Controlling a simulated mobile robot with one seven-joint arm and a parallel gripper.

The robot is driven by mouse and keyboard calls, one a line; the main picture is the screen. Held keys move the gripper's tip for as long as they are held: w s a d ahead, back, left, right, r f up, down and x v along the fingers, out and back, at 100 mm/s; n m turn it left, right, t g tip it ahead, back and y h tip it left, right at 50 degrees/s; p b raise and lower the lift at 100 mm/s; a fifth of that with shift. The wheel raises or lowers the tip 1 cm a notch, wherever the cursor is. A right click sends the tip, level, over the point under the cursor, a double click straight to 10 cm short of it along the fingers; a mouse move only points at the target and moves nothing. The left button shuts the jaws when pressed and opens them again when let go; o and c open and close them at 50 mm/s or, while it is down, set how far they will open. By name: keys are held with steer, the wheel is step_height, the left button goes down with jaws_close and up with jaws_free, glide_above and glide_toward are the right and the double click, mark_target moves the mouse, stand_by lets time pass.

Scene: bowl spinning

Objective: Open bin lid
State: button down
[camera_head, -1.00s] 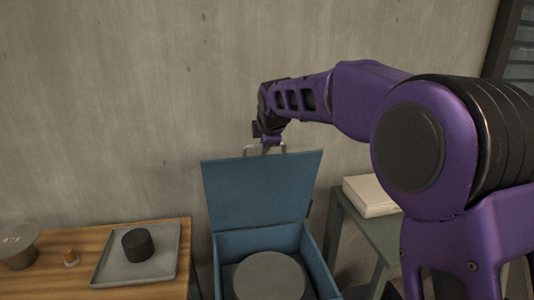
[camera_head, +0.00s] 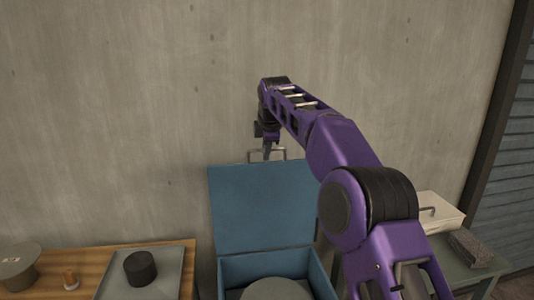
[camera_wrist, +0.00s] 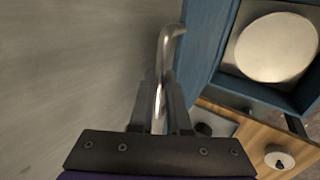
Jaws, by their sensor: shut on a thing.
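The blue bin (camera_head: 268,262) stands in front of the wall with its lid (camera_head: 262,208) raised upright, facing me. A metal handle (camera_head: 281,154) sits on the lid's top edge. My gripper (camera_head: 267,152) is at that handle. In the wrist view my gripper (camera_wrist: 160,108) is shut on the metal handle (camera_wrist: 167,50), whose bar runs between the fingers. The lid's blue edge (camera_wrist: 200,40) shows beside it. A round grey object (camera_head: 275,288) lies inside the bin; it also shows in the wrist view (camera_wrist: 277,47).
A wooden table (camera_head: 110,262) on the left bears a grey tray (camera_head: 172,275) with a black cylinder (camera_head: 140,267). A grey-green table (camera_head: 462,275) on the right holds a white lidded box (camera_head: 440,207) and a dark block (camera_head: 470,248). The concrete wall (camera_head: 120,120) is close behind the lid.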

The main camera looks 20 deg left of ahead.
steer(key=shift+w+a+f, duration=0.1)
steer(key=shift+w+a, duration=0.1)
steer(key=shift+w, duration=0.05)
stand_by(0.4)
steer(key=c, duration=0.9)
jaws_free()
steer(key=v, duration=1.7)
steer(key=shift+s+d+r, duration=0.1)
steer(key=shift+r, duration=0.1)
